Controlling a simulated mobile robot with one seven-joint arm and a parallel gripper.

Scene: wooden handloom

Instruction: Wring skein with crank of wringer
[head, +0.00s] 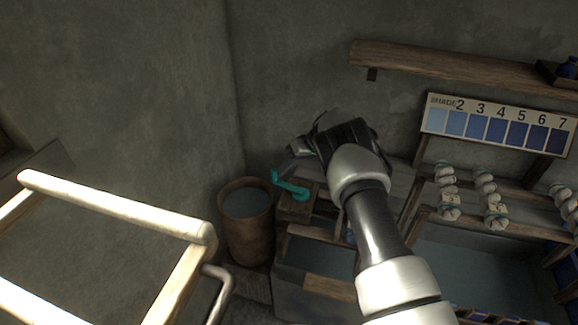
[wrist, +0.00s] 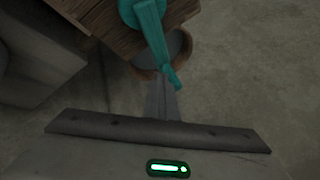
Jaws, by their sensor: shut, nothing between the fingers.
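The teal crank (head: 291,187) sits on the wooden wringer block (head: 297,210) at the middle of the head view. In the wrist view the crank (wrist: 151,32) runs from the wooden block (wrist: 105,22) down towards my fingers. My gripper (head: 284,172) is shut and empty, close to the crank's handle end. In the wrist view my gripper (wrist: 163,90) has its fingertips beside the handle end; I cannot tell whether they touch. White twisted skeins (head: 485,195) hang on the rack at right. I cannot make out a skein on the wringer, and my arm hides part of that area.
A round brown tub (head: 247,228) with liquid stands just left of the wringer. A stone vat (head: 455,270) lies below the skeins. A pale wooden frame (head: 115,205) fills the lower left. A shade chart (head: 497,125) and a shelf (head: 460,66) are on the wall.

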